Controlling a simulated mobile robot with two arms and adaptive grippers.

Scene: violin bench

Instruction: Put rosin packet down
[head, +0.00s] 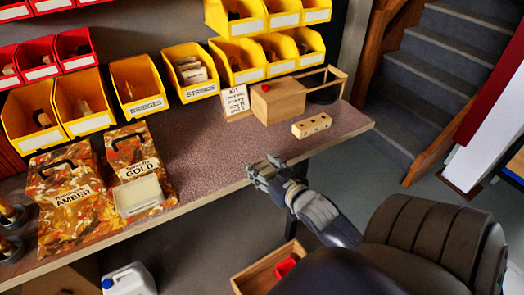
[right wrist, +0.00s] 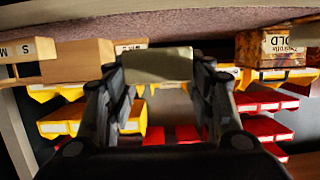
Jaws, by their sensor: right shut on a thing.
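My right gripper (head: 266,172) is over the front edge of the bench, near its middle. In the right wrist view its two fingers (right wrist: 157,80) are shut on a pale, cream-coloured block, which I take for the rosin packet (right wrist: 157,66). I cannot make out the packet clearly in the head view, where the fingers hide it. The packet is held in the air; I cannot tell its exact height above the bench top. My left gripper is not in view.
The bench top (head: 200,160) is clear left of the gripper. Boxes marked AMBER (head: 72,205) and GOLD (head: 130,150) stand left, a pale block (head: 139,195) at GOLD's front. A wooden box (head: 278,101) and holed block (head: 312,125) are right. Yellow bins (head: 138,85) line the back.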

